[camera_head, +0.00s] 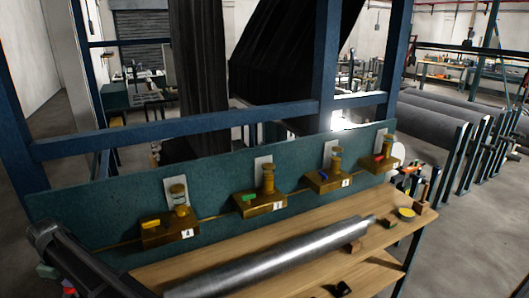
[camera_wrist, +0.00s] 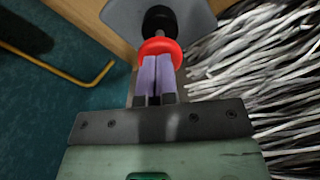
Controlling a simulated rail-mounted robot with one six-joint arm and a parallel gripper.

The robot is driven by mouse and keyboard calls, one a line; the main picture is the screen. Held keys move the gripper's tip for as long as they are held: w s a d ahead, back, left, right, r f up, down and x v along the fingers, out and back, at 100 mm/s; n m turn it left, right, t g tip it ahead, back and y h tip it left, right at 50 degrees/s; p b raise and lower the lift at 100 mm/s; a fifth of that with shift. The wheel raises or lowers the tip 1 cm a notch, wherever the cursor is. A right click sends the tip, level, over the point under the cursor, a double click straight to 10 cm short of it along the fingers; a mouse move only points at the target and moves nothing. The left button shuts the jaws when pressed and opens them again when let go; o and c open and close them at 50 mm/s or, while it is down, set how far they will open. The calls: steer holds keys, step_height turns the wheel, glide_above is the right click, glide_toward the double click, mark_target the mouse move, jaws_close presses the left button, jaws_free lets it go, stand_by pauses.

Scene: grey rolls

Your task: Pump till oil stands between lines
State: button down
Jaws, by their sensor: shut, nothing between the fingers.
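Several brass oiler blocks with amber and brass sight cups sit along the green panel in the head view. The leftmost has a yellow lever (camera_head: 150,224) and a pale sight cup (camera_head: 179,196); others have a green lever (camera_head: 248,198), a blue lever (camera_head: 322,175) and a red lever (camera_head: 380,157). Oil levels and lines are too small to read. In the wrist view my gripper (camera_wrist: 156,62) is shut, its lavender fingers together with nothing between them.
A bent yellow pipe (camera_wrist: 80,80) runs along the teal surface at left in the wrist view. Pale strips (camera_wrist: 270,80) lie at right. In the head view a metal roller (camera_head: 270,258) lies on the wooden bench (camera_head: 390,228). Blue frame posts stand behind the panel.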

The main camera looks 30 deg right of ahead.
step_height(320, 180, up, 6)
steer(key=p, duration=0.4)
steer(key=shift+f+p, duration=0.25)
steer(key=shift+p, duration=0.1)
steer(key=shift+f, duration=0.1)
steer(key=s+d+f+m+b, duration=0.1)
steer(key=s+d+m, duration=0.3)
steer(key=s+d, duration=0.4)
steer(key=s+d+f+m+b, duration=0.2)
steer(key=s+d, duration=0.6)
steer(key=d, duration=1.2)
steer(key=s+d+f+m+b, duration=0.1)
steer(key=s+d+m, duration=0.5)
steer(key=d, duration=0.8)
steer(key=shift+s+d+f+b, duration=0.2)
steer(key=shift+s+d+b, duration=0.15)
steer(key=shift+s, duration=0.55)
